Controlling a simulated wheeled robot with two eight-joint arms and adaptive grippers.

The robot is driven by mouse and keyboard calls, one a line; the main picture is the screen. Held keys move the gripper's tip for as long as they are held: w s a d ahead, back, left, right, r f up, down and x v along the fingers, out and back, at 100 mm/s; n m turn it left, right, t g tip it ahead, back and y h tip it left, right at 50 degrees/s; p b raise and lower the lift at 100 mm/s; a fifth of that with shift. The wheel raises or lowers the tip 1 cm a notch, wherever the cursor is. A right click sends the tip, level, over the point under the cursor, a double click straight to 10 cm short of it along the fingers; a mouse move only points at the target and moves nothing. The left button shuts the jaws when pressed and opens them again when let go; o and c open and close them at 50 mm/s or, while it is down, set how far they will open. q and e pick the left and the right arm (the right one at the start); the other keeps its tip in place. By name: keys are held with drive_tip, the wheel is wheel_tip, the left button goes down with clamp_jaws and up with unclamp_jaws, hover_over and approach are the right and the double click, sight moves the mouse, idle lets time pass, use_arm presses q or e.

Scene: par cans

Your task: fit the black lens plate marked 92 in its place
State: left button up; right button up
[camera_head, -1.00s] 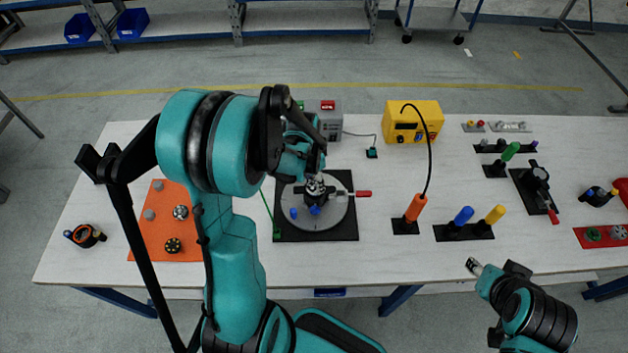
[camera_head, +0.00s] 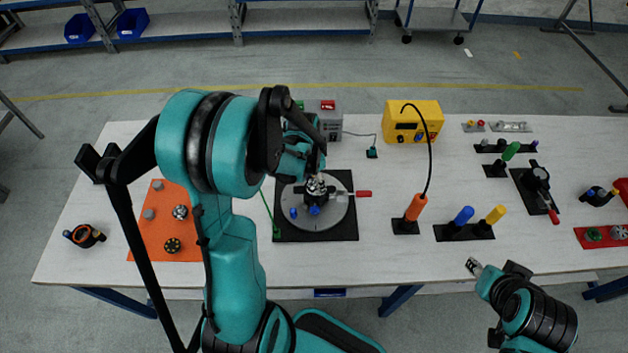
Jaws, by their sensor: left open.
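My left gripper (camera_head: 315,181) is open and points down over the grey round turntable (camera_head: 329,218) on its black base. Dark parts at the turntable's middle are partly hidden by the gripper and cannot be made out. Blue knobs (camera_head: 314,211) show just below the fingers. A black disc with small yellowish spots (camera_head: 173,245) lies on the orange mat (camera_head: 148,238) at the left. No number 92 can be read on anything, so I cannot tell which piece is the lens plate. My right gripper (camera_head: 473,266) is in front of the table, apart from everything; its jaws are too small to judge.
Other small round parts (camera_head: 180,212) lie on the orange mat. An orange-ringed black tool (camera_head: 85,236) is at far left. A yellow power box (camera_head: 412,122) with a cable to an orange-handled tool (camera_head: 415,208) stands right of the turntable. Screwdriver holders (camera_head: 464,232) are further right.

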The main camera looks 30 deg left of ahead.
use_arm(q)
drive_tip(key=o, duration=0.6)
drive_tip(key=shift+c, duration=0.2)
drive_tip(key=shift+r, duration=0.1)
wheel_tip(320, 180, up, 12)
drive_tip(key=s, duration=0.1)
drive_tip(key=shift+s+a, duration=0.15)
drive_tip(key=shift+a, duration=0.2)
